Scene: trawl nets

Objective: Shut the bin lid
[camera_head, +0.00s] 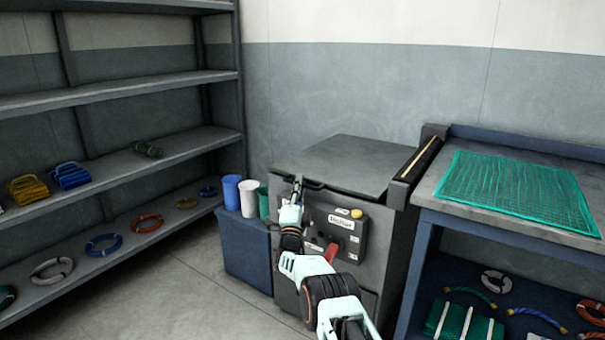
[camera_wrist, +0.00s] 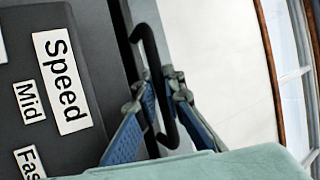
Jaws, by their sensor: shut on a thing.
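The bin (camera_head: 372,258) is a dark grey cabinet against the wall with a control panel on its front. Its grey lid (camera_head: 352,163) lies across the top, looking flat or nearly so; I cannot tell whether a gap remains under its front edge. My gripper (camera_head: 297,187) is at the lid's front left edge. In the wrist view my gripper (camera_wrist: 163,85) has its fingers closed around a dark curved handle (camera_wrist: 150,45). The handle's lower part is between the fingers. In the head view the gripper and arm hide most of the handle.
The panel carries a "Speed" label (camera_wrist: 62,85) close to the fingers, and a red lever (camera_head: 331,252). A blue box (camera_head: 247,255) with several cups stands left. A workbench (camera_head: 450,205) with a green net (camera_head: 515,190) stands right. Shelves (camera_head: 110,165) line the left wall.

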